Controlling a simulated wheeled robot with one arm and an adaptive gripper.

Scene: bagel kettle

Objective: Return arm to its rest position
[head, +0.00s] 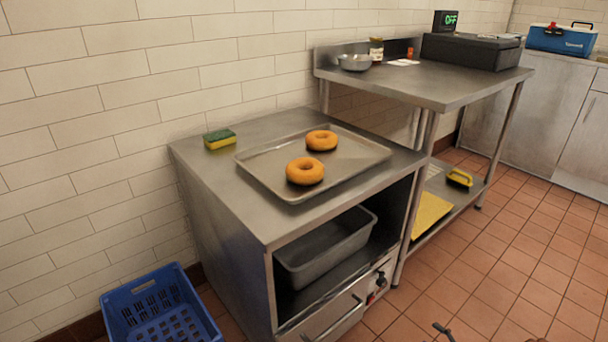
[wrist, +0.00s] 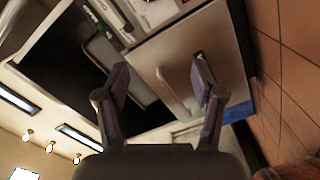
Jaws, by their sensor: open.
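My gripper (wrist: 161,76) is open in the wrist view, its two dark fingers apart with nothing between them. Behind the fingers is the steel cabinet front with a handle, seen tilted. In the head view, only small dark tips of my gripper (head: 488,335) show at the bottom edge, over the tiled floor and to the right of the cabinet (head: 222,190). The rest of my arm is hidden from the head view. Two bagels, one nearer (head: 305,171) and one farther (head: 321,140), lie on a metal tray (head: 262,174) on the cabinet top, away from my gripper.
A green and yellow sponge (head: 220,139) lies left of the tray. A grey bin (head: 325,249) sits in the cabinet's open shelf. A blue crate (head: 160,305) stands on the floor at left. A taller steel table (head: 430,88) stands behind. The tiled floor at right is clear.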

